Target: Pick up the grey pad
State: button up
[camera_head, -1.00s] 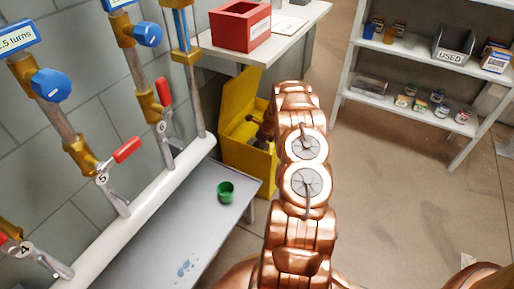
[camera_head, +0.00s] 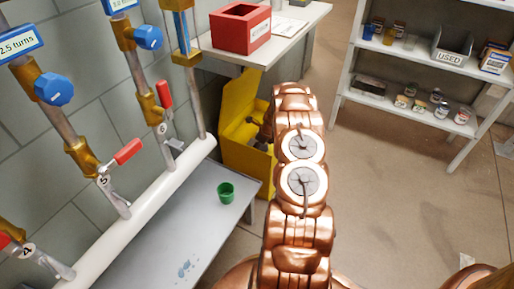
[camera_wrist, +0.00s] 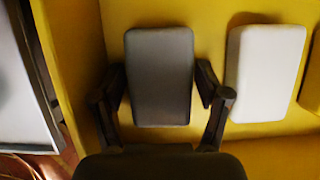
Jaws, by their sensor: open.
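The grey pad (camera_wrist: 160,78) is a dark rounded block in the yellow box, in the middle of the wrist view. My gripper (camera_wrist: 163,92) is open, with one finger on each side of the pad's lower part. The fingers look close to its sides; I cannot tell whether they touch. In the head view my arm reaches to the yellow box (camera_head: 240,150) with its lid up, and hides the pad and most of my gripper.
A white pad (camera_wrist: 266,72) lies right of the grey one, beside the right finger. A yellow piece shows at the far right edge. A grey bench (camera_head: 165,240) with a green cup (camera_head: 226,192), valve pipes, a table with a red box (camera_head: 240,27) and a shelf (camera_head: 400,55) surround the box.

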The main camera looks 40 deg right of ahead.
jog(key=c, duration=0.9)
jog(key=shift+r+b, duration=0.2)
jog(key=shift+b, duration=0.25)
notch_tip(320, 180, up, 10)
jog(key=p, duration=0.2)
jog(key=shift+r+p, duration=0.1)
jog(key=shift+p, duration=0.2)
